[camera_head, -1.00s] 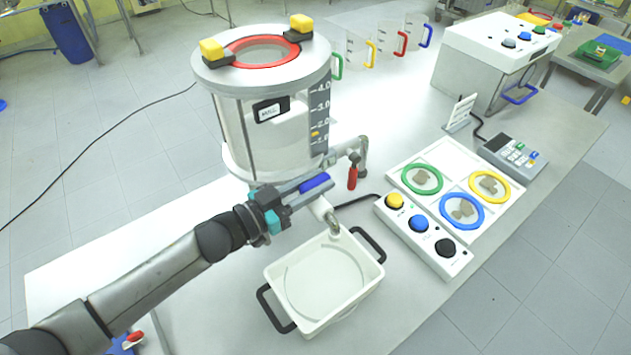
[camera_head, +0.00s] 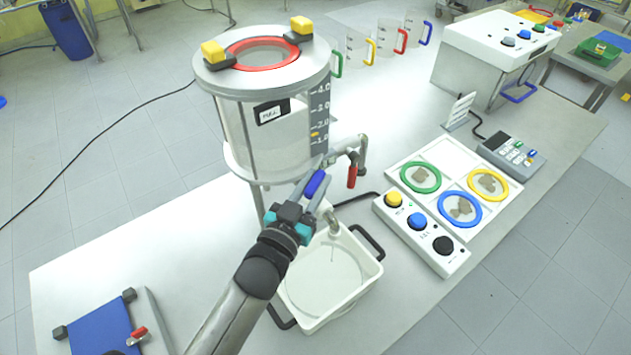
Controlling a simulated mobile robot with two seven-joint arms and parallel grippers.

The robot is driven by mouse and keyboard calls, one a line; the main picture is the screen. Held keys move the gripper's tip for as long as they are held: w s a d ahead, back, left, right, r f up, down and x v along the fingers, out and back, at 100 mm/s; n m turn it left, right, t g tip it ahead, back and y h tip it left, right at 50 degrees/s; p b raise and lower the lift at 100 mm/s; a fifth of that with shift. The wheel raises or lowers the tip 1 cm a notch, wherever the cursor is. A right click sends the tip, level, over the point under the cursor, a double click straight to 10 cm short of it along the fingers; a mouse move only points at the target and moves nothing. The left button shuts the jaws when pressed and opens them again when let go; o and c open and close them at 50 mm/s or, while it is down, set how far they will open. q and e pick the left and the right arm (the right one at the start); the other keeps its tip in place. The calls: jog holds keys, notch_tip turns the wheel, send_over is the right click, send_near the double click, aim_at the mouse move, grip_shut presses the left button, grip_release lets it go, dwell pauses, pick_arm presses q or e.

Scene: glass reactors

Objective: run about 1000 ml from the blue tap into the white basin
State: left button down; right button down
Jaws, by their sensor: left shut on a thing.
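The clear glass reactor (camera_head: 240,125) stands on the bench, with a red-ringed lid and a printed scale on its right side. The blue tap handle (camera_head: 316,184) sits low at its front, angled up and to the right. My left gripper (camera_head: 306,194) is shut on this handle. The tap's spout (camera_head: 333,230) points down over the white basin (camera_head: 374,273). A thin line below the spout looks like a stream of liquid. My arm hides the basin's left part. The liquid level in the basin cannot be read. My right gripper is not in view.
A red-handled tap (camera_head: 351,178) is right of the reactor. A button box (camera_head: 420,232) with yellow, blue and black buttons stands right of the basin, beside a tray with coloured rings (camera_head: 421,178). A blue board (camera_head: 100,328) lies at lower left.

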pick_arm(q)
jog(key=shift+n+t+y, duration=0.3)
jog(key=shift+n+y, duration=0.3)
jog(key=shift+y, duration=0.3)
jog(key=shift+n+y+b, duration=0.3)
jog(key=shift+y, duration=0.1)
jog(key=c, duration=0.7)
grip_release()
jog(key=b+v, duration=0.1)
jog(key=v, duration=1.4)
jog(key=shift+s+f, duration=0.15)
